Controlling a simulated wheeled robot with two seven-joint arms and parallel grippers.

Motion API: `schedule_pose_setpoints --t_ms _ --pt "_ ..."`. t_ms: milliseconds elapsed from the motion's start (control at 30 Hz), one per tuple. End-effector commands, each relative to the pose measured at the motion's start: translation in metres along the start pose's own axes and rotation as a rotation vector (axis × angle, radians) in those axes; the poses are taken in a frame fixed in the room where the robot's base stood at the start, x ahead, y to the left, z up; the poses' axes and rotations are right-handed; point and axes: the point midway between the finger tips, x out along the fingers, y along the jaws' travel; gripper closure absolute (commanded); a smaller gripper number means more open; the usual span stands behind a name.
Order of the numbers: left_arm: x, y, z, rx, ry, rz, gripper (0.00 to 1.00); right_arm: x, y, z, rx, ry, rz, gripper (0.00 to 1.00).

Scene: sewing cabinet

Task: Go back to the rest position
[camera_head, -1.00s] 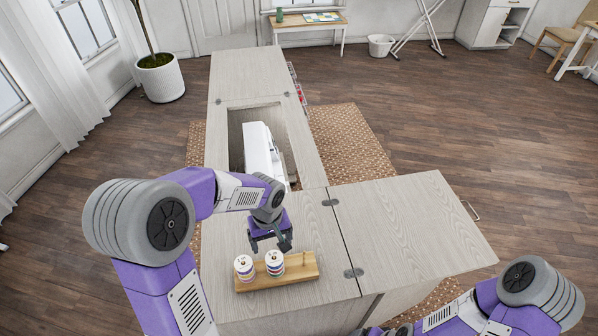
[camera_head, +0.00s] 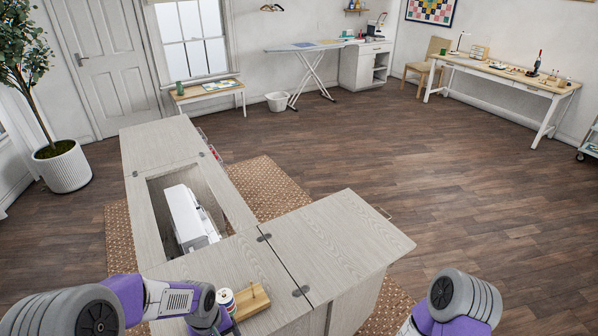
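My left arm comes in at the bottom left, over the front of the pale wood sewing cabinet (camera_head: 262,262). The purple body of my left gripper (camera_head: 224,326) shows only in part at the bottom edge; its fingers are not visible. It is close to a wooden spool rack (camera_head: 254,302) with a white, red and blue spool (camera_head: 226,299). My wrist hides the rack's left part. My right arm shows only a grey and purple link at the bottom right; its gripper is out of view. A white sewing machine (camera_head: 190,217) sits in the cabinet's opening.
The cabinet's right leaf (camera_head: 345,237) extends toward the right. A patterned rug (camera_head: 268,185) lies underneath. A potted plant (camera_head: 63,168) stands at the left. An ironing board (camera_head: 305,46) and a work table (camera_head: 500,72) stand far back. The wood floor at the right is clear.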

Motion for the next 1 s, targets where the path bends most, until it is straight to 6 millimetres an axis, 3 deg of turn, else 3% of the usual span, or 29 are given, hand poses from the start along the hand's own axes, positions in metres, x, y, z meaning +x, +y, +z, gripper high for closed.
schedule_pose_setpoints --t_ms 267,400,500,700,1000 --pt "0.087 0.015 0.043 0.154 -0.071 0.107 0.15 0.000 0.000 0.000 -0.001 -0.001 0.000 0.14" --pt "0.138 0.019 0.083 0.229 -0.096 0.188 0.15 0.000 0.000 0.000 0.000 0.000 0.000 0.14" --pt "0.163 0.020 0.109 0.267 -0.094 0.236 0.15 0.000 0.000 0.000 0.000 0.000 0.000 0.14" --pt "0.182 0.021 0.135 0.304 -0.074 0.275 0.15 0.000 0.000 0.000 0.000 0.000 0.000 0.14" --pt "0.183 0.021 0.136 0.307 -0.070 0.277 0.15 0.000 0.000 0.000 0.000 0.000 0.000 0.14"
